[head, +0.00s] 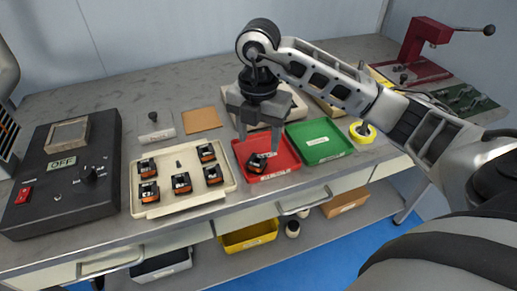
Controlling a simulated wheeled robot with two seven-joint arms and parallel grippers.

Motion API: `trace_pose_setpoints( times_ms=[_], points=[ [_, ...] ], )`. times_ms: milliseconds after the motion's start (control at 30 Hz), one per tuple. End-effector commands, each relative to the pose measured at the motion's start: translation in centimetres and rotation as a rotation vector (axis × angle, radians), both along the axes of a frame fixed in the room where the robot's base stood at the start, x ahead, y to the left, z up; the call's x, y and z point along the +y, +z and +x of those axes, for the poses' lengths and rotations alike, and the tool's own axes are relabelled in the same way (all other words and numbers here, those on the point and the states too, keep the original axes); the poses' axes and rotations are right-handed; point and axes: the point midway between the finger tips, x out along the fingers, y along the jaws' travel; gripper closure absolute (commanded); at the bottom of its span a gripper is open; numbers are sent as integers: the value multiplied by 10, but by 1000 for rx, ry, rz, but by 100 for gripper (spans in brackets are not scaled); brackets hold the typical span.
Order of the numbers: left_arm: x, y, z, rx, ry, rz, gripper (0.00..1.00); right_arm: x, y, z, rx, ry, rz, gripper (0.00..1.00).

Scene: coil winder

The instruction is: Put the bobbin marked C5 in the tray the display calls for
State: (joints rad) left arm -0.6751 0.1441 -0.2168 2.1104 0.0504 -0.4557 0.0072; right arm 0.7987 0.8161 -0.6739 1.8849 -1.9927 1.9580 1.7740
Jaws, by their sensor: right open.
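A black and orange bobbin (257,162) lies in the red tray (282,173); its marking is too small to read. My right gripper (259,141) is open above the red tray, its fingers apart on either side of the bobbin; I cannot tell whether they touch it. Several similar bobbins (181,183) stand in a cream tray (185,203) to the left, around one bare peg (179,164). A green tray (320,141) is empty on the right. The black console (63,200) has a small display (68,135) with no readable text and an OFF sign (61,162). Only a piece of what may be my left arm shows at the left edge.
Behind the trays lie a brown pad (201,119) and a grey block with a knob (155,125). Yellow tape (362,131) lies right of the green tray. A red lever press (425,45) stands at the back right. A yellow bin (249,238) is on the lower shelf.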

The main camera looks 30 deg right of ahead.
Motion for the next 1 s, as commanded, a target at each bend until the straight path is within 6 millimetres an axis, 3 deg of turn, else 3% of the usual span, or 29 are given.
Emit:
trace_pose_setpoints(
  times_ms=[100, 300, 1000],
  points=[
    [0, 3, 0, 0, 0, 0, 64, -1, 30, 1, -7, -1, -2, 44],
    [1, 6, -1, 3, -2, 12, 64, 0, 58, 0, -2, -1, -1, 44],
    [2, 1, -2, 12, -6, 20, 64, 0, 64, 0, 1, 0, 0, 44]
  ],
)
